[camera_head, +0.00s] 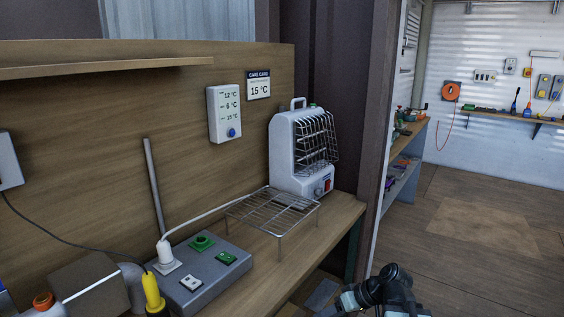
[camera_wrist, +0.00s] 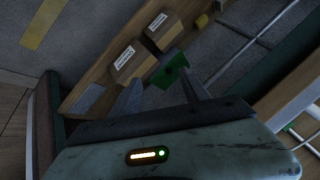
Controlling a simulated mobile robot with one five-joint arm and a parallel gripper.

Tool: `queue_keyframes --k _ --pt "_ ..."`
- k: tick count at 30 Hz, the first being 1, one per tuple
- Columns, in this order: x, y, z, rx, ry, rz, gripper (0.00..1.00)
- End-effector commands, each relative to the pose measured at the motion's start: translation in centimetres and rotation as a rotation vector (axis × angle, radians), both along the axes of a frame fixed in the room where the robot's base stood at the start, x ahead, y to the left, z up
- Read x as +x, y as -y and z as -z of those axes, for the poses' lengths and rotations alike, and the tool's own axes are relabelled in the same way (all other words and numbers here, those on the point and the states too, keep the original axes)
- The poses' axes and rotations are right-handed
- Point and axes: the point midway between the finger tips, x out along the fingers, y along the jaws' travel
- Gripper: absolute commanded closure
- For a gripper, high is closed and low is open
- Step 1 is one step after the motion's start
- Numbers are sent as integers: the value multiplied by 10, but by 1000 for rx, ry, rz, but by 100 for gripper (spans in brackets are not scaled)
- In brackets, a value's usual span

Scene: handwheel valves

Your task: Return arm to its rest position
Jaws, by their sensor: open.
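My gripper (camera_wrist: 161,92) shows in the wrist view with its two dark fingers spread apart and nothing between the tips. Part of my arm (camera_head: 382,292) shows at the bottom of the head view, low and to the right of the workbench (camera_head: 343,213), over the floor. The fingers themselves cannot be made out in the head view. In the wrist view a green block with a dark round spot (camera_wrist: 170,69) lies beyond the fingertips, apart from them as far as I can tell.
The bench holds a white heater (camera_head: 291,150), a wire rack (camera_head: 272,209) and a grey socket box (camera_head: 205,277). Labelled cardboard boxes (camera_wrist: 132,62) lie beyond the gripper in the wrist view. Open floor (camera_head: 490,225) spreads to the right.

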Motion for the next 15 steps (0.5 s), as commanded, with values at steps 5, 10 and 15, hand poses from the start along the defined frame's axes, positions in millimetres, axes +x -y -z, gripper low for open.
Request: queue_keyframes --k 5,10,15 --pt "-24 5 40 -268 -252 159 46" --pt "-39 25 56 -527 -374 370 46" --pt "-42 31 11 -595 -391 443 46"
